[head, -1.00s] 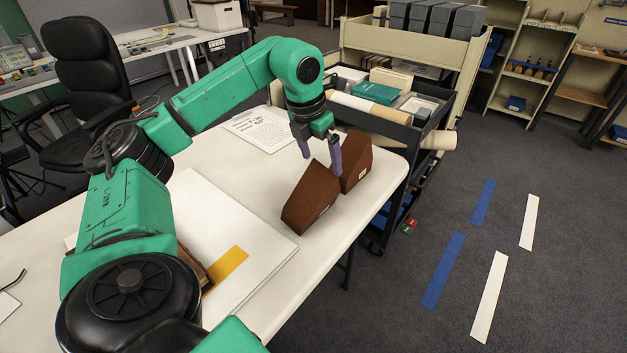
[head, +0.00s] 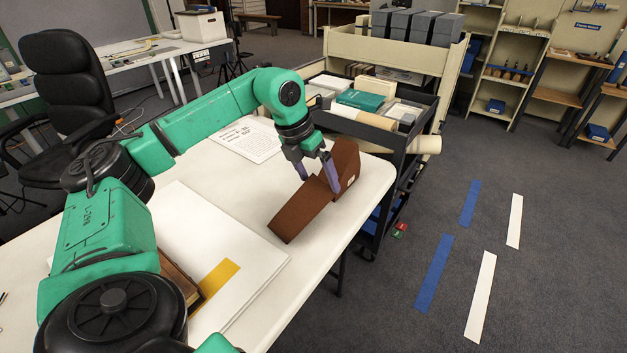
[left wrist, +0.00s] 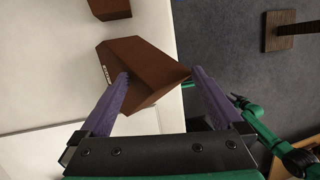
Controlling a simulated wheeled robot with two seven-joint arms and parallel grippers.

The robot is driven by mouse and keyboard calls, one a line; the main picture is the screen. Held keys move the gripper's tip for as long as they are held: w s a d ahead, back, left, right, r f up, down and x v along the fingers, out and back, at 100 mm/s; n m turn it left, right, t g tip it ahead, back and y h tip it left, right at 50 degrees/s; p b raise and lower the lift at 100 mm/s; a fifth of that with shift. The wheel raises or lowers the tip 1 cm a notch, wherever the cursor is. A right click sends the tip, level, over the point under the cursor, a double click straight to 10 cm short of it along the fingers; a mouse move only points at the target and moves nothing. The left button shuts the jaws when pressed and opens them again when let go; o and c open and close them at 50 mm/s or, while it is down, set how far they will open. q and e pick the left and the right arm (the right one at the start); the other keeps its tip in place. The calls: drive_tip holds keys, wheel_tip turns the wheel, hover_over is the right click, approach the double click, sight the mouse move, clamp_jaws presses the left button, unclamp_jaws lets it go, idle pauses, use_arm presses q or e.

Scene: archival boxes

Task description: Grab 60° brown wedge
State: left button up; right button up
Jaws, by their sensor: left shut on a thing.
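Two brown wedges stand at the far right end of the white table. The near brown wedge (head: 298,212) has a long sloping face; it fills the middle of the left wrist view (left wrist: 142,66). My left gripper (head: 318,178) is shut on this near wedge, its purple fingers (left wrist: 160,92) on either side. They cover part of it, and I cannot tell whether it is clear of the table. The far brown wedge (head: 346,162) stands just beyond, with a small pale label; its edge shows at the top of the wrist view (left wrist: 110,8). No angle is readable.
A white board (head: 190,225) with a yellow strip (head: 213,288) and a brown book (head: 178,278) lies nearer. A printed sheet (head: 249,140) lies behind the gripper. A dark cart (head: 412,135) with books and rolls stands beyond the table. The table edge is close on the right.

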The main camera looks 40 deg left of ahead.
use_arm(q)
drive_tip(key=a, duration=0.1)
drive_tip(key=a+f+y, duration=0.1)
drive_tip(key=a, duration=0.1)
drive_tip(key=a+g+y, duration=0.1)
drive_tip(key=shift+s+a+f, duration=0.15)
drive_tip(key=shift+s+f, duration=0.05)
drive_tip(key=shift+f, duration=0.2)
drive_tip(key=c, duration=0.6)
drive_tip(key=a+r, duration=0.1)
drive_tip(key=r, duration=0.1)
drive_tip(key=a+r, duration=0.1)
drive_tip(key=shift+w+a+r+p, duration=0.3)
drive_tip(key=shift+w+r+p, duration=0.05)
drive_tip(key=shift+r+p, duration=0.05)
clamp_jaws()
wheel_tip(320, 180, up, 10)
drive_tip(key=d+p, duration=0.1)
drive_tip(key=p, duration=0.2)
drive_tip(key=shift+o, duration=1.6)
unclamp_jaws()
drive_tip(key=shift+d+r, duration=0.15)
drive_tip(key=shift+r, duration=0.05)
drive_tip(key=o, duration=0.8)
use_arm(e)
drive_tip(key=r, duration=0.3)
drive_tip(key=shift+w+a+r, duration=0.25)
drive_tip(key=shift+w+r, duration=0.05)
drive_tip(key=shift+r, duration=0.1)
